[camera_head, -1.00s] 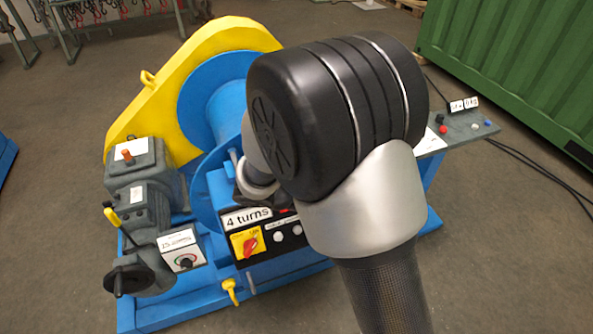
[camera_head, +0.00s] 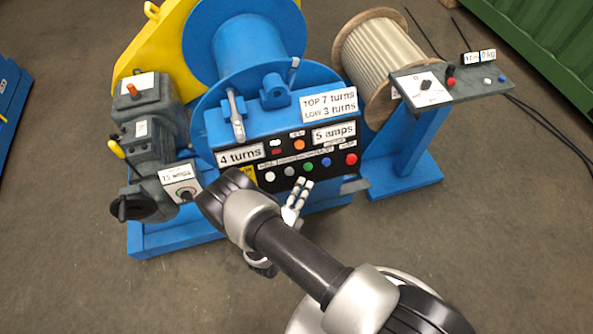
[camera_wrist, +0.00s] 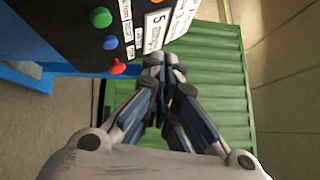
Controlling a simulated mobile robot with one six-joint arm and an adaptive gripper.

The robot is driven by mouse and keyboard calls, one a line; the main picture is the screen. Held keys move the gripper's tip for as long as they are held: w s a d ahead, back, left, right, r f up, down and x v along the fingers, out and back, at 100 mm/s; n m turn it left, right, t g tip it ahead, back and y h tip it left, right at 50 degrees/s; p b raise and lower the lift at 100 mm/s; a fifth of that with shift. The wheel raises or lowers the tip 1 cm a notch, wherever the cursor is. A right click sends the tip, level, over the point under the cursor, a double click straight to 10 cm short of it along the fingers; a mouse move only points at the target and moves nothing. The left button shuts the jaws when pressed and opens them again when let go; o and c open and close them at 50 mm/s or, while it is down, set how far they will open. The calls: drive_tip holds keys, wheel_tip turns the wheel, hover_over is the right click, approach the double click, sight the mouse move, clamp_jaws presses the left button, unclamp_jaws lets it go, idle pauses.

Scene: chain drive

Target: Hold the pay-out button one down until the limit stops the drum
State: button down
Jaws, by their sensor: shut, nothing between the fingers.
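The black control panel (camera_head: 330,176) faces me on the blue winch, with a row of white, grey, green (camera_head: 308,167), blue (camera_head: 326,162) and red (camera_head: 351,159) buttons. The small button labels are too small to read, so I cannot tell which is pay-out one. My gripper (camera_head: 303,184) is shut and empty, its tips just below the green button in the picture; contact cannot be told. In the wrist view, the closed fingers (camera_wrist: 163,60) are beside the red button (camera_wrist: 117,67), with green and blue buttons beyond. The blue drum (camera_head: 245,45) stands behind the panel; a sign reads "4 turns" (camera_head: 239,156).
A lever (camera_head: 236,115) rises above the panel's left part. A grey motor box (camera_head: 187,185) stands at left, close to my arm. At right are a rope reel (camera_head: 383,60) and a side console (camera_head: 450,86). Open floor lies in front.

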sight(289, 171)
drive_tip(key=f+n, duration=0.1)
drive_tip(key=s+f+y, duration=0.1)
drive_tip(key=f+n, duration=0.1)
drive_tip(key=shift+s+a+n+t+y, duration=0.2)
drive_tip(key=shift+s+n+t+y, duration=0.1)
drive_tip(key=shift+t+y, duration=0.1)
drive_tip(key=shift+w, duration=0.1)
drive_tip(key=shift+w+a+f+b, duration=0.35)
drive_tip(key=shift+w+f+b, duration=0.3)
drive_tip(key=shift+w+b, duration=0.45)
drive_tip(key=shift+w+a+f+b, duration=0.35)
drive_tip(key=shift+w+f+b, duration=0.4)
drive_tip(key=shift+w, duration=0.65)
drive_tip(key=shift+w+a+f+b, duration=0.35)
drive_tip(key=shift+w+f+b, duration=0.2)
drive_tip(key=shift+w+b, duration=0.6)
drive_tip(key=shift+w, duration=0.1)
drive_tip(key=shift+w, duration=0.1)
drive_tip(key=shift+w+a+f+b, duration=0.2)
drive_tip(key=shift+w+b, duration=0.1)
drive_tip(key=shift+b, duration=0.2)
drive_tip(key=shift+w+f+b, duration=0.2)
drive_tip(key=shift+w+b, duration=0.2)
drive_tip(key=shift+b, duration=0.15)
idle(2.3)
